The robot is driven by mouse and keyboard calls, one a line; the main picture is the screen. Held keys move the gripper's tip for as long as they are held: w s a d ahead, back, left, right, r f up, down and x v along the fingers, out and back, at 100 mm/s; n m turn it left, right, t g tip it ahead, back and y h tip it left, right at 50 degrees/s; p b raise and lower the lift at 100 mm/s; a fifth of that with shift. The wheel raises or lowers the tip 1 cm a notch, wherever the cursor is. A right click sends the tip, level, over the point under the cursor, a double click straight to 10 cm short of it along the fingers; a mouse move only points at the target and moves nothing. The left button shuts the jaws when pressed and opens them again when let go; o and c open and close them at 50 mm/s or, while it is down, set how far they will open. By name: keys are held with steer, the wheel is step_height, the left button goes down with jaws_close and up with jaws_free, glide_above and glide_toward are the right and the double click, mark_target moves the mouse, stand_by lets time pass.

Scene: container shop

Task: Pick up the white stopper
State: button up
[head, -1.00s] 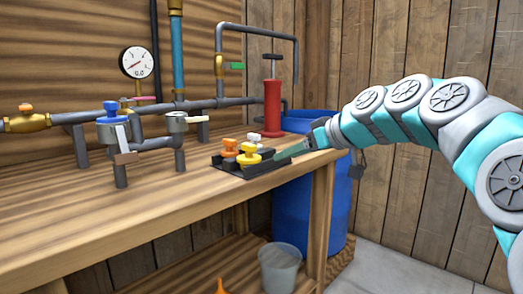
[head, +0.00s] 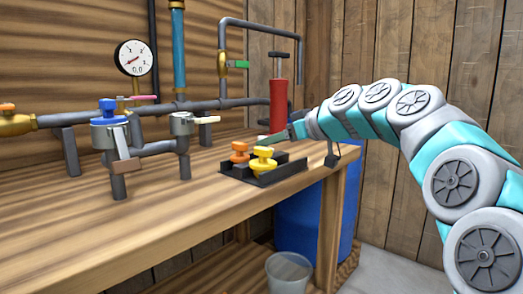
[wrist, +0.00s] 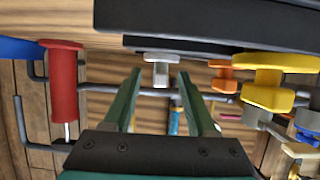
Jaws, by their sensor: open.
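The white stopper (wrist: 160,62) shows in the wrist view just beyond my fingertips, roughly midway between them, against the dark tray (wrist: 210,20). My gripper (wrist: 159,80) is open, with one green finger on each side of the stopper's line and nothing between them. An orange stopper (head: 240,152) and a yellow stopper (head: 263,160) stand in the tray; both also show to the right in the wrist view.
Pipes with a blue-handled valve (head: 108,118) and a gauge (head: 132,58) stand left of the tray. A red pump (head: 279,103) stands behind my gripper. A blue barrel (head: 300,220) and a bucket (head: 289,272) are below. The bench front (head: 160,215) is clear.

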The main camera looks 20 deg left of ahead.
steer(key=shift+x, duration=3.05)
steer(key=shift+f, duration=0.1)
jaws_close()
